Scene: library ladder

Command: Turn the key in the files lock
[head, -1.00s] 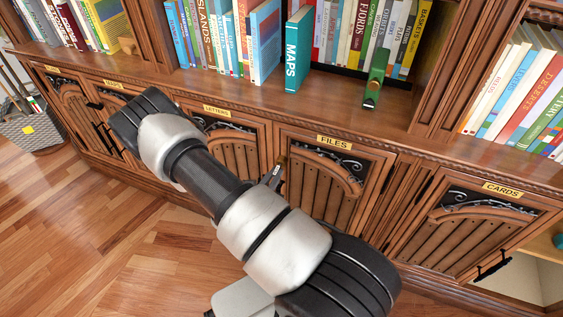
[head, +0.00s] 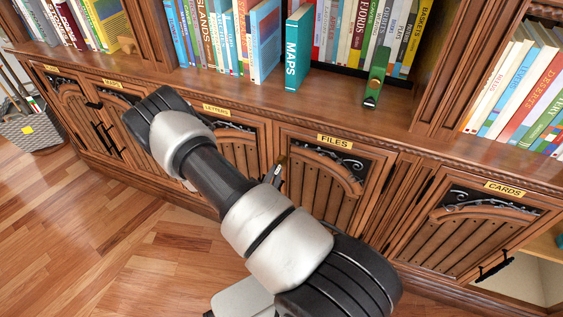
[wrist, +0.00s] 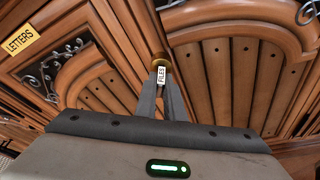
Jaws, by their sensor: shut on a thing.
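The files door (head: 322,195) is a closed wooden panel under a brass FILES label (head: 335,142). In the wrist view it is the panel on the right (wrist: 235,75). A round brass lock (wrist: 161,60) sits at its left edge. My gripper (wrist: 161,88) is shut on the key, whose white FILES tag (wrist: 161,75) shows between the fingertips, right at the lock. The key's shaft is hidden, so how deep it sits and its turn angle cannot be told. In the head view my arm mostly hides the gripper.
The letters door, with its LETTERS label (wrist: 20,40), is to the left. The cards door (head: 465,230) is to the right. Above is a shelf ledge with books, a teal MAPS book (head: 298,50) and a green object (head: 376,80). A basket (head: 32,128) stands far left; the wooden floor is clear.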

